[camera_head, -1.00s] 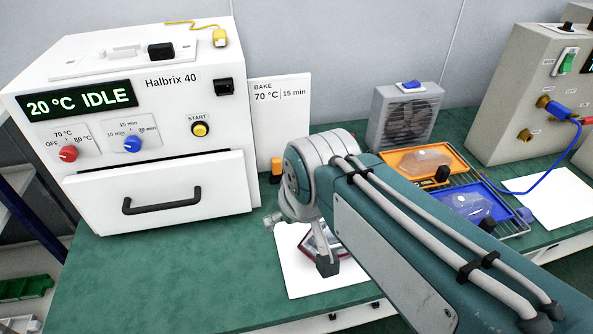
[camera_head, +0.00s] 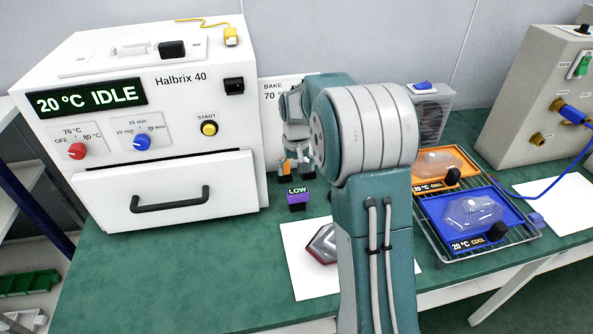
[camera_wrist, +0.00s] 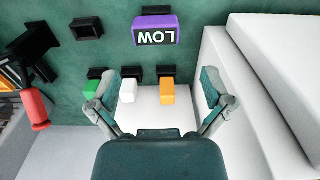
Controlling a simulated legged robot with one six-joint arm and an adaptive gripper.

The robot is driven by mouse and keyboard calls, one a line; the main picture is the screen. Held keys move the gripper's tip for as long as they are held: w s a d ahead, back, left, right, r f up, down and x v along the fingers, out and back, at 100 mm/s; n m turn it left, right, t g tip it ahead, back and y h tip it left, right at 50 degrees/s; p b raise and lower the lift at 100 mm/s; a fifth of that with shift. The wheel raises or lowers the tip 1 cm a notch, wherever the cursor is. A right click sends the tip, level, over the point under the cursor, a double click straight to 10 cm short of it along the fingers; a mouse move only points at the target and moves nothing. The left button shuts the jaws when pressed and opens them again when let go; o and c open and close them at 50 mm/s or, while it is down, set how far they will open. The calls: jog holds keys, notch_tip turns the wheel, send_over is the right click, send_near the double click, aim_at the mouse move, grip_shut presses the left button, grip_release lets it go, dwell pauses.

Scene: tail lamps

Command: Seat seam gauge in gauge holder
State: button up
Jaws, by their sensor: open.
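A purple block with a black display reading LOW (camera_head: 298,193) looks like the seam gauge. It stands in or against a small black base; it also shows, upside down, in the wrist view (camera_wrist: 156,32). An empty black square socket (camera_wrist: 87,28) is beside it and may be the gauge holder; I cannot be sure. My gripper (camera_wrist: 155,88) is open and empty, its fingers spread either side of a white block (camera_wrist: 128,91) and an orange block (camera_wrist: 167,92). In the head view my gripper (camera_head: 297,165) is behind the purple block, near the wall.
A green block (camera_wrist: 91,90) is near one finger. The white oven (camera_head: 165,130) is close on the left. A burgundy lamp (camera_head: 321,244) lies on white paper, partly behind my arm. Orange (camera_head: 463,157) and blue (camera_head: 505,216) trays sit on a rack at right.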

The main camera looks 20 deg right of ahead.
aim_at(297, 190)
jog(key=shift+w+d+f, duration=0.2)
jog(key=shift+f, duration=0.3)
jog(key=shift+w+d+f, duration=0.2)
jog(key=shift+f, duration=0.25)
notch_tip(297, 190, down, 11)
jog(key=shift+r, duration=0.2)
jog(key=c, duration=0.9)
jog(key=shift+c, duration=0.2)
jog(key=shift+r, duration=0.2)
jog(key=shift+r, duration=0.65)
jog(key=shift+r, duration=0.8)
